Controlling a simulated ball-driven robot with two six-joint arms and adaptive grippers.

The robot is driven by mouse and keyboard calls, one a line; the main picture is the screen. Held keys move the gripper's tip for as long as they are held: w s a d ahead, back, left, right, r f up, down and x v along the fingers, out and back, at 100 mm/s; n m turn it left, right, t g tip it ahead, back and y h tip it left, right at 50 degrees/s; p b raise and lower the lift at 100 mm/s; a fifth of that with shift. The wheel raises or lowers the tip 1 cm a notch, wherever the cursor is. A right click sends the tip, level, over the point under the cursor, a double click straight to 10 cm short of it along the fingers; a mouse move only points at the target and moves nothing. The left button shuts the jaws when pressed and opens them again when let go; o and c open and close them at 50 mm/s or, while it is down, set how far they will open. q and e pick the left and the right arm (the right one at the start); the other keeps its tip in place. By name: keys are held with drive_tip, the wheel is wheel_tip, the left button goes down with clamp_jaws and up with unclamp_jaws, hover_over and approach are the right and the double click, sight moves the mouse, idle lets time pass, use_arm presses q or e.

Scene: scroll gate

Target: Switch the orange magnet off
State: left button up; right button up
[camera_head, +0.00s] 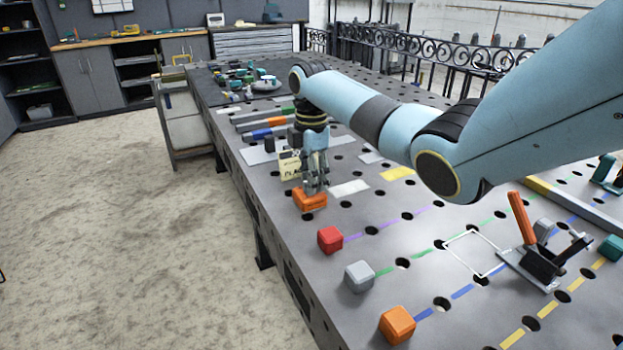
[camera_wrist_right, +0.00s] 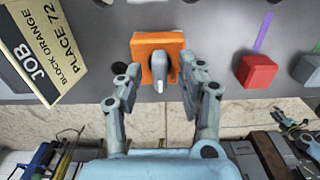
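The orange magnet (camera_head: 309,201) sits on the perforated metal table near its left edge. In the right wrist view the orange magnet (camera_wrist_right: 148,48) is a squarish block with a grey knob (camera_wrist_right: 159,74) on top, its tip pointing down the picture. My right gripper (camera_head: 315,188) points down just above the magnet. In the right wrist view its two fingers (camera_wrist_right: 157,80) stand apart, one on each side of the knob, with gaps visible; I see no contact. My left gripper is not in view.
A job card (camera_wrist_right: 45,48) reading "BLOCK ORANGE PLACE 72" stands beside the magnet. A red block (camera_head: 330,239), a grey block (camera_head: 360,276) and an orange block (camera_head: 397,324) line the table's near-left side. A clamp with an orange handle (camera_head: 521,218) stands at right by a white outlined square.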

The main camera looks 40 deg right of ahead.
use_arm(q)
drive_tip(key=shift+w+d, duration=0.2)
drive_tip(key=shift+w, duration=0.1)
use_arm(e)
drive_tip(key=shift+f, duration=0.25)
drive_tip(key=shift+c, duration=0.2)
clamp_jaws()
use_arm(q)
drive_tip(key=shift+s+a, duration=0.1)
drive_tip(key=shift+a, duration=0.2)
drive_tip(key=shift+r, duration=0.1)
